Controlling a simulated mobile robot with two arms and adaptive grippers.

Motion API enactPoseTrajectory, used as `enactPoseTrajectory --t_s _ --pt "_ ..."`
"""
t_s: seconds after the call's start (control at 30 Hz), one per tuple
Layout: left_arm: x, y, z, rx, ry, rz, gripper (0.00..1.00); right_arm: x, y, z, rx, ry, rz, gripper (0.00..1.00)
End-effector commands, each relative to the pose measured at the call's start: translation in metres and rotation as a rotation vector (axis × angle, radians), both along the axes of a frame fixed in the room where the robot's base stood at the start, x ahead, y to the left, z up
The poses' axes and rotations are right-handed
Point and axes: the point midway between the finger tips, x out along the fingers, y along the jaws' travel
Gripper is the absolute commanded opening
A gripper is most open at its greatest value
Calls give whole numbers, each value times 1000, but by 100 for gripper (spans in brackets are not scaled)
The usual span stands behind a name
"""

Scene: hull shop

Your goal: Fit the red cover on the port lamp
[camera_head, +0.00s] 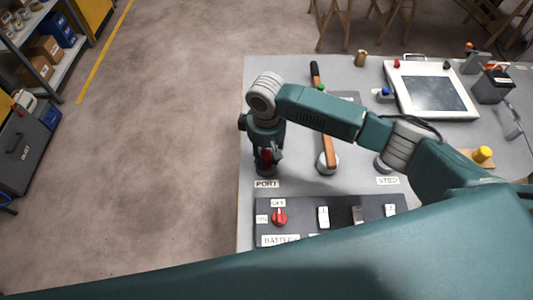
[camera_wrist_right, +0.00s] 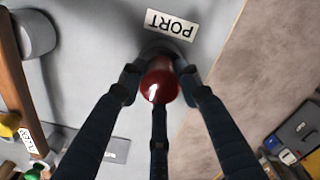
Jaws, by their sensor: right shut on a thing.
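The red cover (camera_head: 266,156) is between the fingers of my right gripper (camera_head: 266,162), low over the table behind the PORT label (camera_head: 267,184). In the right wrist view the gripper (camera_wrist_right: 160,80) is shut on the red cover (camera_wrist_right: 160,84), its fingers around the sides. A dark round base (camera_wrist_right: 157,47) shows just beyond the cover, beside the PORT label (camera_wrist_right: 171,25). The fingers hide most of the port lamp, so I cannot tell whether the cover is fully seated on it. My left gripper is not in view.
A switch panel (camera_head: 337,207) with a red knob (camera_head: 280,217) lies in front. A wooden strip (camera_head: 328,150) and a grey round fitting (camera_head: 325,167) stand right of the gripper. A white-framed screen (camera_head: 433,90) is at the back right. The table's left edge is close.

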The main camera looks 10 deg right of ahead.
Motion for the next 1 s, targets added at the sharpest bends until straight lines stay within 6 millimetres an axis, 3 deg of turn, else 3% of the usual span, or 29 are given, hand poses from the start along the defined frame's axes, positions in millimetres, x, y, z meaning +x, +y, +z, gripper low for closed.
enactPoseTrajectory --t_s 1.0 --pt "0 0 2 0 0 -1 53 0 0 -11 1 -1 0 16"
